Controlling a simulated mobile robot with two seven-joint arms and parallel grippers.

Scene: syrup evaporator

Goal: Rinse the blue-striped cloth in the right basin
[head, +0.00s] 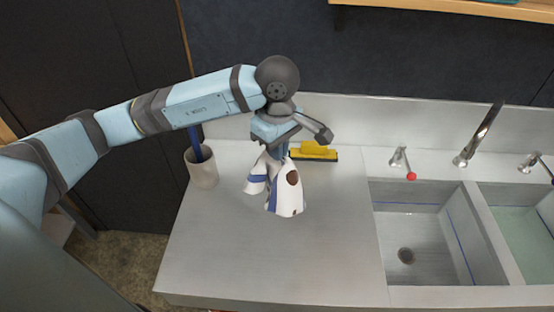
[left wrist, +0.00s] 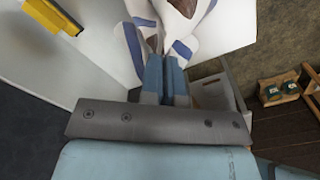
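The blue-striped cloth (head: 289,197) is white with blue bands and a dark brown spot. It hangs bunched below my left gripper (head: 282,152), over the steel counter left of the basins. In the left wrist view, the fingers of my left gripper (left wrist: 166,75) are closed on the cloth (left wrist: 188,25). Whether the cloth's lower end touches the counter is hard to tell. The right basin (head: 525,215) is at the right edge of the head view, partly cut off, and holds greenish water. My right gripper is not in view.
The left basin (head: 420,240) looks empty, with a drain, between the cloth and the right basin. Taps (head: 400,158) and a tall spout (head: 478,135) stand behind the basins. A yellow-and-black block (head: 315,151) and a grey cup (head: 202,172) with a blue handle stand on the counter.

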